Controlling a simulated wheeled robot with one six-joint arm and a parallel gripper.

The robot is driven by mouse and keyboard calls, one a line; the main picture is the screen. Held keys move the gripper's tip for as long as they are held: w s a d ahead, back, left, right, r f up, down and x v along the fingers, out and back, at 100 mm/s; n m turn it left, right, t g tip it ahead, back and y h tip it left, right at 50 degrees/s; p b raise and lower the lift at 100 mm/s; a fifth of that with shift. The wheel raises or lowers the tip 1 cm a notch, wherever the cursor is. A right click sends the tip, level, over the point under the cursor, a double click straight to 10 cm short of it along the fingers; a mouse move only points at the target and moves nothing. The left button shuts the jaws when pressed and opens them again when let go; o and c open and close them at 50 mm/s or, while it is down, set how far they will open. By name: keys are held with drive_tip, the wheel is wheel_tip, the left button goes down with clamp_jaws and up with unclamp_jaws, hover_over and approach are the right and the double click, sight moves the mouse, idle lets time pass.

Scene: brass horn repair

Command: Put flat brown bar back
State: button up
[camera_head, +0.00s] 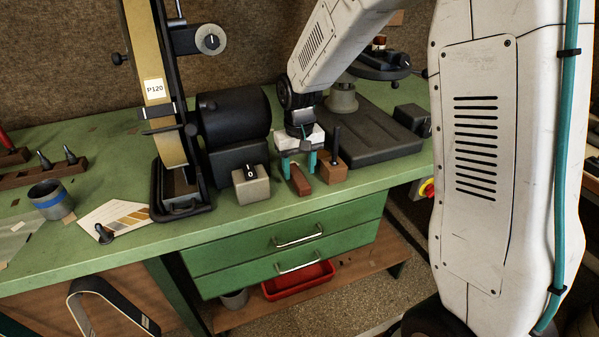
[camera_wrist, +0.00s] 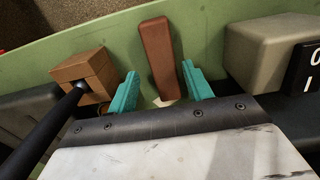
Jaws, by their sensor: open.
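The flat brown bar (camera_head: 300,181) is on the green bench near its front edge, below my gripper (camera_head: 299,164). The wrist view shows the bar (camera_wrist: 157,48) lengthwise between the two teal fingers of my gripper (camera_wrist: 160,78), with a gap on each side. The fingers are open and not closed on it. I cannot tell whether the fingertips touch the bench.
A wooden block (camera_head: 334,170) with an upright black rod stands close on the right. A grey switch box (camera_head: 251,186) marked 0 stands close on the left. A belt grinder (camera_head: 235,118) stands behind it. The bench (camera_head: 200,228) has bare room along its front edge.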

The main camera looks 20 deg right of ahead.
sight(299, 174)
wheel_tip(299, 174, up, 10)
drive_tip(key=s+d+r, duration=0.1)
drive_tip(key=s+r, duration=0.3)
drive_tip(key=s, duration=0.3)
drive_tip(key=s+d+r, duration=0.1)
drive_tip(key=s+r, duration=0.3)
drive_tip(key=s, duration=0.4)
drive_tip(key=s+d+f+t, duration=0.1)
drive_tip(key=s, duration=1.4)
drive_tip(key=shift+s+f, duration=0.2)
drive_tip(key=shift+d, duration=0.1)
